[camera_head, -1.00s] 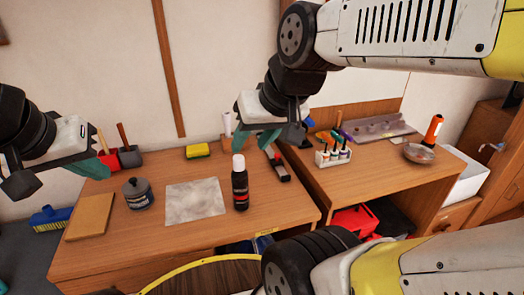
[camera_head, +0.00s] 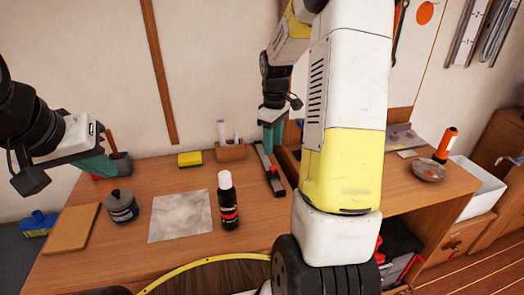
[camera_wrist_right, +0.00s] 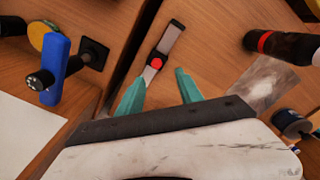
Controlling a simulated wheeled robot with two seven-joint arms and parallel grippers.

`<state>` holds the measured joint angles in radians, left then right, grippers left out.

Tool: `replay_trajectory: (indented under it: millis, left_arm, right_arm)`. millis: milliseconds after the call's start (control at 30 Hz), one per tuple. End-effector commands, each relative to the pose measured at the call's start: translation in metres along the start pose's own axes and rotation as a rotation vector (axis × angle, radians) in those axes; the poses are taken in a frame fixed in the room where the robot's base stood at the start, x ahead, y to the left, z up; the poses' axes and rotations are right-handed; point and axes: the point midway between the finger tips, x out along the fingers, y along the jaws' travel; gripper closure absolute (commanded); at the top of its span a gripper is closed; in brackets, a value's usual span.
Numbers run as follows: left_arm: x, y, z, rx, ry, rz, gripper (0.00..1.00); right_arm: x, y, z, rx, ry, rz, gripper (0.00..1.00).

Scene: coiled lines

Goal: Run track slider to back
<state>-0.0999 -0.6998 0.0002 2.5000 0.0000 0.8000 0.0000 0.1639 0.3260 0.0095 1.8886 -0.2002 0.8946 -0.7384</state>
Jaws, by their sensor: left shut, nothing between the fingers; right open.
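The track slider (camera_head: 269,172) is a narrow metal rail with dark ends, lying near the right edge of the left tabletop. Its dark carriage with a red knob (camera_wrist_right: 156,62) shows in the right wrist view, beyond my fingertips. In the head view the right gripper (camera_head: 272,138) hangs above the rail's back end; contact cannot be told. My left gripper (camera_head: 104,167) is shut and empty at the table's left side.
A black bottle (camera_head: 228,203) stands left of the rail, with a grey cloth (camera_head: 180,216) and a jar (camera_head: 121,207) further left. A wooden holder (camera_head: 230,151) and yellow sponge (camera_head: 190,160) are behind. My right arm hides much of the right bench.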

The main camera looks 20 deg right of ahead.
Motion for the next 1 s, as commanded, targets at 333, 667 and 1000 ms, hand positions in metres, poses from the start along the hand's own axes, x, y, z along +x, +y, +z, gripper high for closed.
replay_trajectory:
  millis: [333,667,1000]
  left_arm:
    - [0.000,0.000,0.000,0.000,0.000,0.000,1.00]
    - [0.000,0.000,0.000,0.000,0.000,0.000,1.00]
    - [0.000,0.000,0.000,0.000,0.000,0.000,1.00]
  right_arm:
    - [0.040,0.005,0.000,-0.026,-0.018,-0.012,0.57]
    - [0.084,0.005,0.001,-0.023,-0.017,-0.011,0.57]
    - [0.089,0.005,0.001,-0.023,-0.015,-0.010,0.57]
